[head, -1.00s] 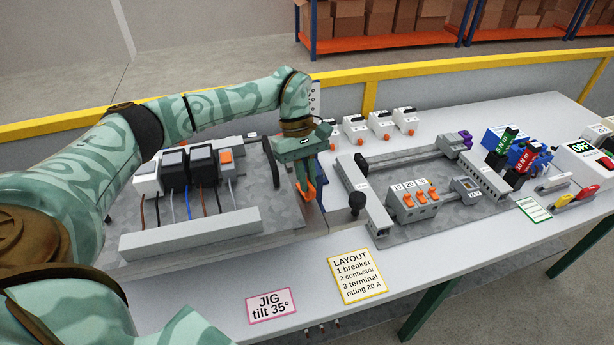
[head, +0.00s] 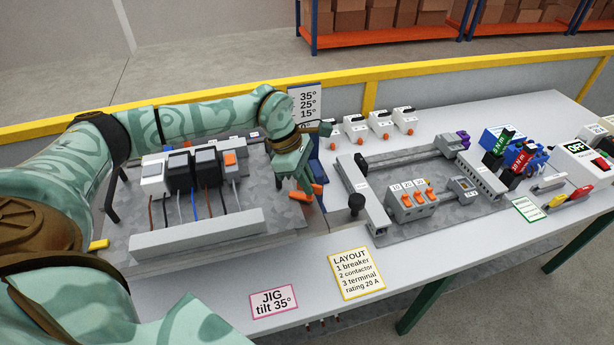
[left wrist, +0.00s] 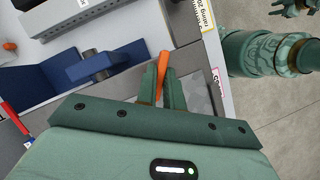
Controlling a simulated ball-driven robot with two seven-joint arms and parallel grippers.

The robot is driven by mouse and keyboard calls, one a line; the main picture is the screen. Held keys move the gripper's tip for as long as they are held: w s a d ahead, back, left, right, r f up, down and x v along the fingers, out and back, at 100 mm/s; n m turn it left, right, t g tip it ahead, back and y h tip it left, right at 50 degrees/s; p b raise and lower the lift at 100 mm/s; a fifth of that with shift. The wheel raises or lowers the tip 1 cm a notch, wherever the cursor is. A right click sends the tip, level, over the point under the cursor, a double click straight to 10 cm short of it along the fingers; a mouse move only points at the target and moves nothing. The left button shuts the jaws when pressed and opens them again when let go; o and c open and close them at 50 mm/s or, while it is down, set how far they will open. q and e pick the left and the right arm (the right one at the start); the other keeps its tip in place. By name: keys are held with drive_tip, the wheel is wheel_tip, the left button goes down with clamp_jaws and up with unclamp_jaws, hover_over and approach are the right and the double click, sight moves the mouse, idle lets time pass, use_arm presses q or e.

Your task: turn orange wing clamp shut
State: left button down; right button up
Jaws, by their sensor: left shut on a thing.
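The orange wing clamp (head: 301,195) sits at the right edge of the tilted jig plate (head: 262,199), low and lying roughly crosswise in the head view. My left gripper (head: 306,188) comes down on it from above, its fingers shut on the clamp. In the left wrist view the clamp (left wrist: 163,72) shows as an orange bar between the two green fingers (left wrist: 162,88). The fingers hide part of it. My right gripper (left wrist: 292,6) shows only partly at the top right corner of the left wrist view; its jaws are unclear.
The jig carries several wired devices (head: 190,172) and a grey duct (head: 197,233). A tilt scale board (head: 306,103) stands behind the gripper. A black knob (head: 356,203) and a second plate with orange-switched breakers (head: 411,201) lie to the right. The front table strip is mostly clear.

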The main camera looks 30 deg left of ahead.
use_arm(q)
drive_tip(key=n+t+p, duration=0.1)
drive_tip(key=n, duration=0.2)
drive_tip(key=shift+s+r+n+y, duration=0.1)
drive_tip(key=shift+n+y, duration=0.2)
drive_tip(key=shift+n+t+y+p, duration=0.4)
drive_tip(key=shift+n+t, duration=0.2)
drive_tip(key=shift+n, duration=0.9)
drive_tip(key=c, duration=1.5)
unclamp_jaws()
drive_tip(key=b+v, duration=0.1)
drive_tip(key=v, duration=1.5)
drive_tip(key=shift+s+d, duration=0.1)
drive_tip(key=shift+s, duration=0.1)
